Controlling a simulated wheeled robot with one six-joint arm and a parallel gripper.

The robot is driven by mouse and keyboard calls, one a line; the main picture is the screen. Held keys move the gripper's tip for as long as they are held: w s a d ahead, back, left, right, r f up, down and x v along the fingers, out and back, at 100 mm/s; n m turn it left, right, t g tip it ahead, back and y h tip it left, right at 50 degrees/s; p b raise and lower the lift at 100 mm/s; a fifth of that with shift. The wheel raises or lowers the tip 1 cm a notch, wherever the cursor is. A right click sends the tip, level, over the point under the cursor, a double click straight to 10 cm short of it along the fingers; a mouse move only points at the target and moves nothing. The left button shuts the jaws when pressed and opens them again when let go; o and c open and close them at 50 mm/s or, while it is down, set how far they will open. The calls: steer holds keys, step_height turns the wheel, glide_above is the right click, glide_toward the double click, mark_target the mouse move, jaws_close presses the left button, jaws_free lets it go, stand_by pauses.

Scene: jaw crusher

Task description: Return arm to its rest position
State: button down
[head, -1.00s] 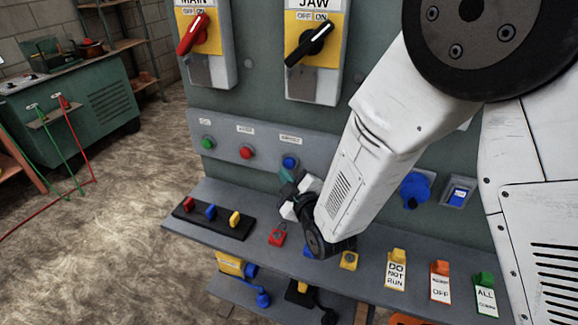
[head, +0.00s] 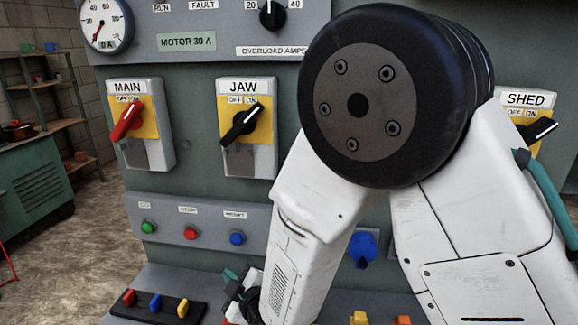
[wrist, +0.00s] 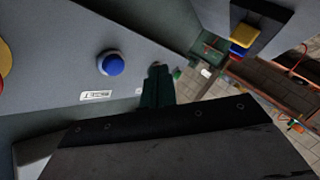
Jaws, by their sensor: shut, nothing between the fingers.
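My gripper (head: 232,284) is low in the head view, at the end of my white arm, below the blue push button (head: 237,238) on the grey control panel. Its teal fingers look closed together with nothing between them. The forearm hides part of the gripper. In the wrist view, the gripper's dark green fingers (wrist: 157,86) are together and lie over the panel face, right of the blue button (wrist: 111,63). A gap shows between fingers and button in that picture.
The JAW switch (head: 240,122) and red-handled MAIN switch (head: 127,121) are left of my arm; the SHED switch (head: 540,130) is right. A black rack (head: 150,308) with red, blue and yellow pieces sits on the shelf below. Open floor lies at the left.

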steer(key=s+f+g+h, duration=0.1)
steer(key=f, duration=0.1)
steer(key=d+f+m+g+h, duration=0.1)
steer(key=s+d+f+g, duration=0.1)
steer(key=f, duration=0.1)
steer(key=shift+s+d+f+m+h, duration=0.15)
steer(key=shift+s+f+m+h, duration=0.15)
steer(key=shift+s+h, duration=0.1)
steer(key=s+d+r+m+g+h, duration=0.2)
steer(key=s+d+r+m, duration=0.3)
steer(key=d, duration=0.8)
steer(key=s+d+r+m+g+h, duration=0.2)
steer(key=s+d+r+m, duration=0.3)
steer(key=s+d+r, duration=0.3)
steer(key=s+d+r+m+g+h, duration=0.3)
steer(key=s+d+r+m, duration=0.2)
steer(key=d+r, duration=0.8)
steer(key=s+d, duration=0.2)
steer(key=d, duration=0.5)
steer(key=shift+d+h, duration=0.2)
steer(key=shift+h, duration=0.1)
steer(key=shift+s+r, duration=0.1)
